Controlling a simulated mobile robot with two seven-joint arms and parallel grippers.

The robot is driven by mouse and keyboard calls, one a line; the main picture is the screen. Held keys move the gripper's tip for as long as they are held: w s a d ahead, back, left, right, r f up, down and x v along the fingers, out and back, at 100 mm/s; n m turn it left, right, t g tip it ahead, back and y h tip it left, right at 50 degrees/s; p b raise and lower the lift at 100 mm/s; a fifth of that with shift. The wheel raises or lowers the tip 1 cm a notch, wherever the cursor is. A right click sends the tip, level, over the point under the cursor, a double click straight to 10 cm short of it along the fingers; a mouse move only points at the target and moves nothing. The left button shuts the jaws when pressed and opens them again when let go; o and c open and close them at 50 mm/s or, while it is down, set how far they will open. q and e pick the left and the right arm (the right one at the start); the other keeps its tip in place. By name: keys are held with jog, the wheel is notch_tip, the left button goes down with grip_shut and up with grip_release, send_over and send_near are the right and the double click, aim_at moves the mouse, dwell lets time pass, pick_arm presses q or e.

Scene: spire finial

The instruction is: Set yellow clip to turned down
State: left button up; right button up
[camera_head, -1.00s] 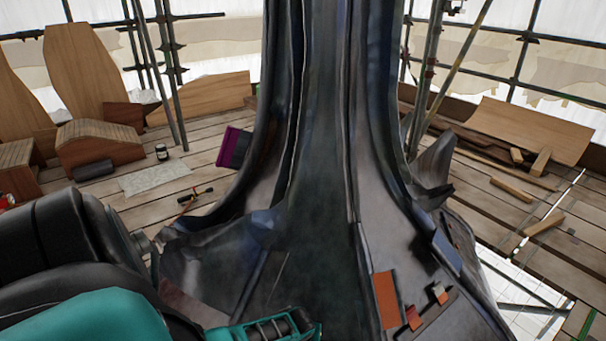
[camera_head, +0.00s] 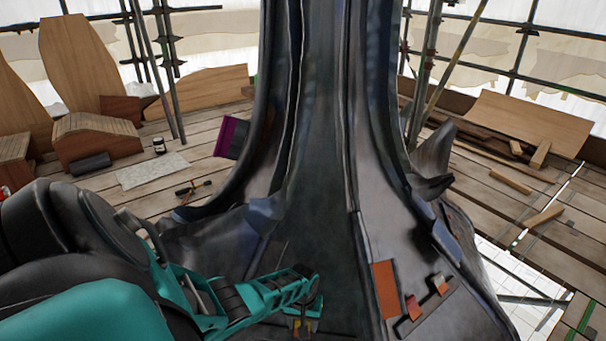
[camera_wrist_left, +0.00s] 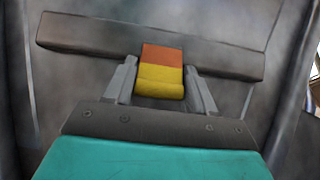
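The yellow clip (camera_wrist_left: 161,80), with an orange upper part, sits on a dark bar (camera_wrist_left: 90,33) in the left wrist view. In that view my left gripper's two grey fingers (camera_wrist_left: 160,82) stand on either side of the clip, with narrow gaps showing beside it; contact is not clear. In the head view my left gripper (camera_head: 303,318) reaches down at the front of the dark spire base, where small bits of yellow and red show beneath it and the clip is mostly hidden. My right gripper is not in view.
The dark spire (camera_head: 330,130) fills the middle.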

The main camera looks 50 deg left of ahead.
pick_arm(q)
jog(key=o, duration=0.3)
notch_tip(320, 180, up, 13)
jog(key=p, duration=0.9)
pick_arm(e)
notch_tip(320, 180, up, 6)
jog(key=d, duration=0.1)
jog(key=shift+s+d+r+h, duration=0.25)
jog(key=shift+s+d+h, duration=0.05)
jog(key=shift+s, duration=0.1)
pick_arm(q)
jog(key=shift+s+d, duration=0.1)
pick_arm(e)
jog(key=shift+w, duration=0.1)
